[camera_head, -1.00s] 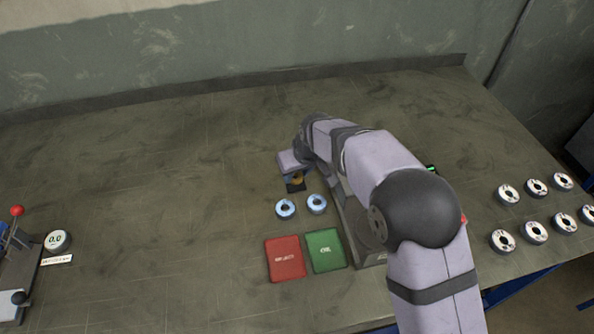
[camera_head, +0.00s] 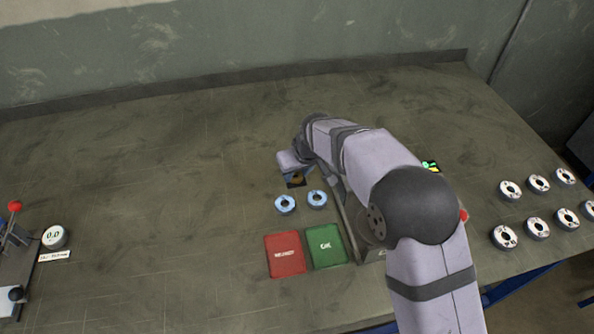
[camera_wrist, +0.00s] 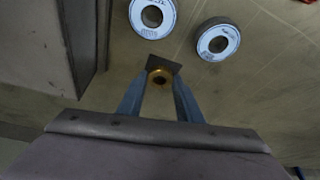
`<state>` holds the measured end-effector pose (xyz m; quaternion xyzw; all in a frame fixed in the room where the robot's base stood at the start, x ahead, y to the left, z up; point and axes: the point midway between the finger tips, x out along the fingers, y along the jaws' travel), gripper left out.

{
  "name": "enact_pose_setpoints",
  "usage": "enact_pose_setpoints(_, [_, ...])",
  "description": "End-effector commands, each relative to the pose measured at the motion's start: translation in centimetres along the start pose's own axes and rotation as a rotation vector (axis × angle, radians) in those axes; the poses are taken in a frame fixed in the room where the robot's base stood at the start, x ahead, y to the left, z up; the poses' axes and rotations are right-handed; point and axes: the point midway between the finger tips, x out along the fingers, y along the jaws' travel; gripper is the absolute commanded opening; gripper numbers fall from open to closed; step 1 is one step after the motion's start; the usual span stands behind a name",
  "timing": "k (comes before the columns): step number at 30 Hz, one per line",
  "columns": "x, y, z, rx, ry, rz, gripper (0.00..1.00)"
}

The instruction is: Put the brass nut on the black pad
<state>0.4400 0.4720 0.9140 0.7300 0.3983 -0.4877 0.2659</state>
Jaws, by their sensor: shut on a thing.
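The brass nut (camera_wrist: 159,78) is a golden ring between the fingertips of my gripper (camera_wrist: 160,82) in the wrist view. My gripper is shut on it. The black pad (camera_wrist: 167,65) is a small dark square just behind and under the nut, partly hidden by the nut and fingers. In the head view the black pad (camera_head: 292,184) lies below the end of my arm, with the nut (camera_head: 297,177) over it. I cannot tell whether the nut touches the pad.
Two blue-white discs (camera_head: 285,203) (camera_head: 317,198) lie close in front of the pad. A red mat (camera_head: 284,254) and a green mat (camera_head: 326,246) are nearer. Several discs (camera_head: 537,228) stand at right. A red-knobbed device (camera_head: 15,207) stands at left. The table's back is clear.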

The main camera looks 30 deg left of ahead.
Motion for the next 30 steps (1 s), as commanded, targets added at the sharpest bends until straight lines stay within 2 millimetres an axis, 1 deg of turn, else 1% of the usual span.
enact_pose_setpoints(4, [0.3, -0.01, 0.1, 0.0, 0.001, 0.0, 0.03])
enact_pose_setpoints(13, [0.32, -0.01, 0.11, 0.0, 0.001, 0.0, 0.03])
enact_pose_setpoints(14, [0.32, -0.01, 0.11, 0.0, 0.001, 0.0, 0.34])
enact_pose_setpoints(15, [0.32, -0.01, 0.11, 0.0, 0.001, 0.0, 0.44])
enact_pose_setpoints(16, [0.32, -0.01, 0.11, 0.0, 0.001, 0.0, 0.51])
enact_pose_setpoints(17, [0.32, -0.01, 0.12, 0.0, 0.001, 0.0, 0.54])
enact_pose_setpoints(26, [0.28, -0.01, 0.14, 0.0, -0.001, 0.0, 0.54])
enact_pose_setpoints(30, [-0.36, -0.01, -0.14, 0.0, 0.0, 0.0, 0.54])
